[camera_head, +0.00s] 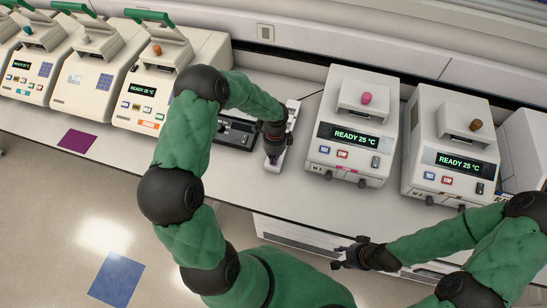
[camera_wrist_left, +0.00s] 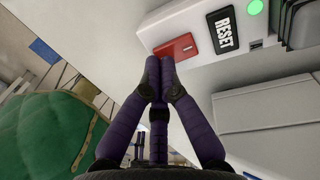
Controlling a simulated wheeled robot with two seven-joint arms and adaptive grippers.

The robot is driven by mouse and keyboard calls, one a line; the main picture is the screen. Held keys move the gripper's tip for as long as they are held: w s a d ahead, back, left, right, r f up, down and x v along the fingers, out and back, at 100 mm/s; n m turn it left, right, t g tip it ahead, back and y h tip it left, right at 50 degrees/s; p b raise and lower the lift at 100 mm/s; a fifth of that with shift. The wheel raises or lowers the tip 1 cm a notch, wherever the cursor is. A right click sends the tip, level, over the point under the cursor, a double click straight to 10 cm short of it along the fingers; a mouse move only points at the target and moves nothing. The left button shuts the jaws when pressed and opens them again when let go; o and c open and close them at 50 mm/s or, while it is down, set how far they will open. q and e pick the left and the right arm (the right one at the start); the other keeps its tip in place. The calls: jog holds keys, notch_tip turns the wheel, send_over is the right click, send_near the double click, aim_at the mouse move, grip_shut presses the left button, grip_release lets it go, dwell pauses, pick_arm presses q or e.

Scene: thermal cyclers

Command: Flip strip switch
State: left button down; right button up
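In the left wrist view the strip (camera_wrist_left: 200,14) shows a red switch (camera_wrist_left: 174,47), a black RESET button (camera_wrist_left: 224,30) and a lit green light (camera_wrist_left: 256,7). My left gripper (camera_head: 273,158) is at the strip's near end. In the left wrist view its purple fingers (camera_wrist_left: 159,68) are pressed together with nothing between them, tips just below the red switch; I cannot tell if they touch it. My right gripper (camera_head: 337,255) hangs empty in front of the bench, its fingers apart.
Two thermal cyclers reading READY 25 °C (camera_head: 350,135) (camera_head: 457,160) stand right of the strip. Several more with green handles (camera_head: 150,90) stand at the left. A dark device (camera_head: 233,138) lies left of the strip. A purple mat (camera_head: 77,140) lies near the bench edge.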

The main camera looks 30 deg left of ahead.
pick_arm(q)
jog(key=shift+s+f+t+b, duration=0.1)
jog(key=shift+f+t+b, duration=0.25)
jog(key=shift+b, duration=0.35)
jog(key=shift+s, duration=0.1)
jog(key=shift+w+a+r, duration=0.1)
jog(key=shift+w+r, duration=0.05)
jog(key=shift+w, duration=0.3)
jog(key=shift+w+a+r, duration=0.1)
jog(key=shift+w+r, duration=0.05)
jog(key=shift+w, duration=0.25)
